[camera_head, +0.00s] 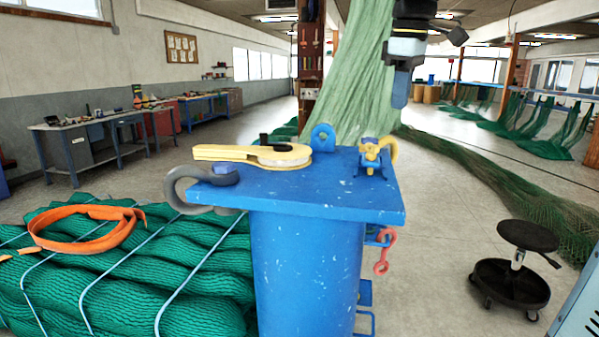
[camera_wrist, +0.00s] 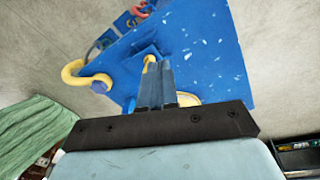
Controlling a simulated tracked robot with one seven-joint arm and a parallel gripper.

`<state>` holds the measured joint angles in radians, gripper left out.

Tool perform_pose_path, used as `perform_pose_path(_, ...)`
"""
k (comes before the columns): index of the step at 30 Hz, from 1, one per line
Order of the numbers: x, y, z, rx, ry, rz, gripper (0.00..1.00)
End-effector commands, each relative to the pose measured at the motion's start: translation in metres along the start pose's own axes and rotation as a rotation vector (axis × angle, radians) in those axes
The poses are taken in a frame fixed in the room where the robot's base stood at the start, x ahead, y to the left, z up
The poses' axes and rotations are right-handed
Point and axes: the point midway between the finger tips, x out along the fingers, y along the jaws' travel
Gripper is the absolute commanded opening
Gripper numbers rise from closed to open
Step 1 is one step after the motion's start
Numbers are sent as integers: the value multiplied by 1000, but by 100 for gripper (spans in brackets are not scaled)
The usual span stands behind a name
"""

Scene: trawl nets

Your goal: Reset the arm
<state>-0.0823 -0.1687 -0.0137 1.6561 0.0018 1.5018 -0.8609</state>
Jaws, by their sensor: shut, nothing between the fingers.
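My gripper (camera_head: 400,100) hangs from the top of the head view, pointing down, above and slightly beyond the right back corner of the blue stand (camera_head: 300,265). It is shut and empty, and appears clear of the stand. In the wrist view its fingers (camera_wrist: 157,70) are together in front of the blue top plate (camera_wrist: 215,50). They partly cover a yellow part behind them.
Green net (camera_head: 355,75) hangs behind; a stool (camera_head: 515,265) stands right.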

Motion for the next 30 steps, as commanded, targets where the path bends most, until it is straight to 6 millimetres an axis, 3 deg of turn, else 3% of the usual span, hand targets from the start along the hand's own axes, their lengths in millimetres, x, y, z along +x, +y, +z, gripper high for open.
perform_pose_path(8,40,-53,58,308,84,79,0)
perform_pose_path(18,111,-119,123,680,212,147,0)
perform_pose_path(24,149,-147,149,845,278,165,0)
perform_pose_path(30,166,-159,158,915,308,171,0)
